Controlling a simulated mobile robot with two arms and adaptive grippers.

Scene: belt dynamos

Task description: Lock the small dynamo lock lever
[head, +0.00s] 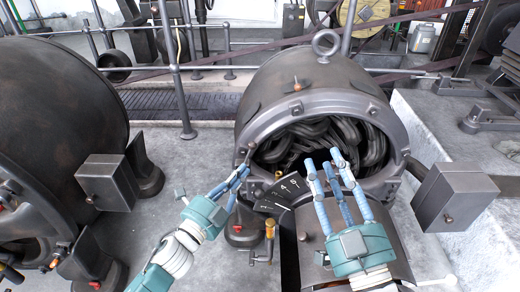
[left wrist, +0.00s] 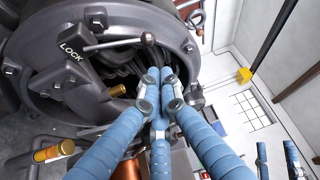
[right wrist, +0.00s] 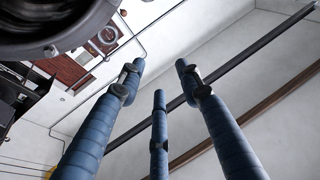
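The small dynamo (head: 310,100) stands in the middle of the head view, its round front opening facing me. In the left wrist view its lock lever (left wrist: 122,43) is a thin rod with a dark ball knob at the right end, beside a raised LOCK label (left wrist: 72,50). My left gripper (head: 244,168) is at the left rim of the opening. In the left wrist view its fingertips (left wrist: 161,80) are drawn together with nothing visible between them, below and apart from the knob. My right gripper (head: 326,163) is open and empty in front of the opening; its fingers are spread in the right wrist view (right wrist: 160,80).
A larger dark dynamo (head: 60,110) fills the left. A grey box (head: 453,196) stands at the right of the small dynamo, and another box (head: 108,182) at its left. Numbered dark plates (head: 288,187) and a yellow-handled lever (head: 269,230) lie between my arms.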

